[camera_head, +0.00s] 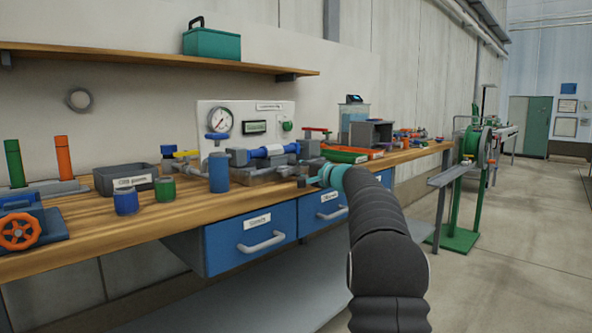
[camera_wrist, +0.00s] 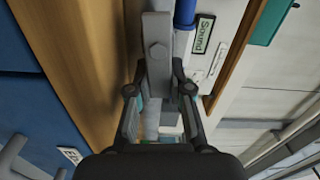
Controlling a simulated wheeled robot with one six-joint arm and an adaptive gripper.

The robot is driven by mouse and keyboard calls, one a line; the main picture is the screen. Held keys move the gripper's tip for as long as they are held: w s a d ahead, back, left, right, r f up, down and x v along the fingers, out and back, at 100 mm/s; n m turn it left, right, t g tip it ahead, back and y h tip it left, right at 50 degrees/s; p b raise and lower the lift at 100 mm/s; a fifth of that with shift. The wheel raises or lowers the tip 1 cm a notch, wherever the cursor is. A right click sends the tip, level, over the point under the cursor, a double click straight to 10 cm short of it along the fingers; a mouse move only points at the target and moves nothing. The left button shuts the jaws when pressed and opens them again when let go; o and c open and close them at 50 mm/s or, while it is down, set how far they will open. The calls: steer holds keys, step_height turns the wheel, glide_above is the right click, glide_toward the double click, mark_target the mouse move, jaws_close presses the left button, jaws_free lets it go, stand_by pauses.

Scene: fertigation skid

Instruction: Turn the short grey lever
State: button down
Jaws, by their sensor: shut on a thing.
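In the wrist view, a short grey lever (camera_wrist: 158,32) with a round bolt head runs down the picture between the fingers of my gripper (camera_wrist: 160,68). The fingers are shut on it, one on each side. Its lower end is partly hidden among grey parts between the fingers. In the head view my gripper (camera_head: 309,181) is small, at the right end of the skid at the bench's front edge. The lever cannot be made out there.
The skid has a blue pipe (camera_head: 265,151) and a gauge (camera_head: 219,120) on a white panel. A blue cylinder (camera_head: 219,173), small jars and a grey bin (camera_head: 112,180) stand to the left on the wooden bench. Blue drawers (camera_head: 250,244) hang below.

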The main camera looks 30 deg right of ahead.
steer(key=c, duration=1)
jaws_free()
steer(key=shift+c, duration=0.2)
